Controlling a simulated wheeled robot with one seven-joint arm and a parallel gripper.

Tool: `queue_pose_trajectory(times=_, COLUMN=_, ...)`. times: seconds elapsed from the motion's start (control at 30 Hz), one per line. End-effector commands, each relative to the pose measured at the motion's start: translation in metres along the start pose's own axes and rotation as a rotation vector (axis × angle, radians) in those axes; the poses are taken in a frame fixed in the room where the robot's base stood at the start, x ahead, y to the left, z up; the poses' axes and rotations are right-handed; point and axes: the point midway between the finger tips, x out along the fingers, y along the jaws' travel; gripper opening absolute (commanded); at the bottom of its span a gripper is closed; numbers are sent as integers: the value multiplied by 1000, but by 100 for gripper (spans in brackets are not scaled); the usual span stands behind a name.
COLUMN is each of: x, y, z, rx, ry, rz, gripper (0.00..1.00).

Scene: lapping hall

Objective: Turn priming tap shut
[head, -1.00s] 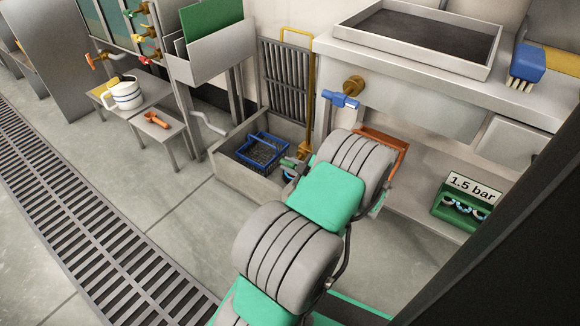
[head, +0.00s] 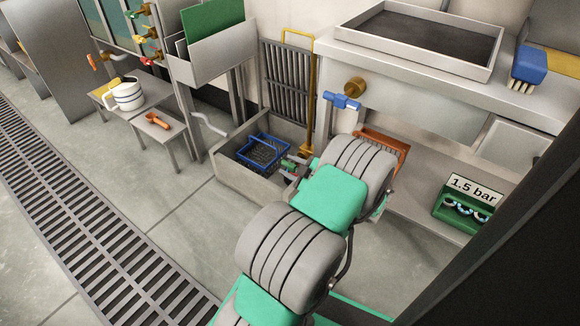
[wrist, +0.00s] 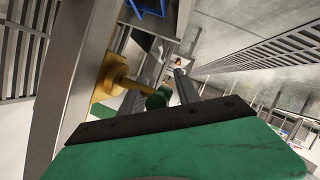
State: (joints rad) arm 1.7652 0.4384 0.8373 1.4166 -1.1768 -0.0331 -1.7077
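A tap with a brass body (wrist: 115,80) and a green handle (wrist: 157,98) shows close up in the wrist view. I take it for the priming tap, though no label shows. My gripper (wrist: 160,95) has its two dark fingers apart, one on each side of the green handle. I cannot tell whether either finger touches it. In the head view my gripper (head: 295,167) is small and partly hidden behind my arm, just above the right side of a floor basin.
The basin (head: 232,181) holds a blue wire basket (head: 262,150). A blue-handled tap (head: 342,101) sticks out from the bench. An orange-brown rack (head: 388,146) and a green "1.5 bar" box (head: 467,205) are on the right. The floor at left is clear.

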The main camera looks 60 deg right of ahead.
Motion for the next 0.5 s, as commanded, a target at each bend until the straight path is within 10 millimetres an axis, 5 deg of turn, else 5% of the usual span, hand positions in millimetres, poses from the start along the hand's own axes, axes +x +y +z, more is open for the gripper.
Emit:
queue_pose_trajectory(times=0.17, x=-6, y=1, z=-1, rx=1, ry=-1, rz=0, gripper=39)
queue_pose_trajectory(times=0.5, x=-69, y=2, z=-2, rx=2, ry=-2, rz=3, gripper=39)
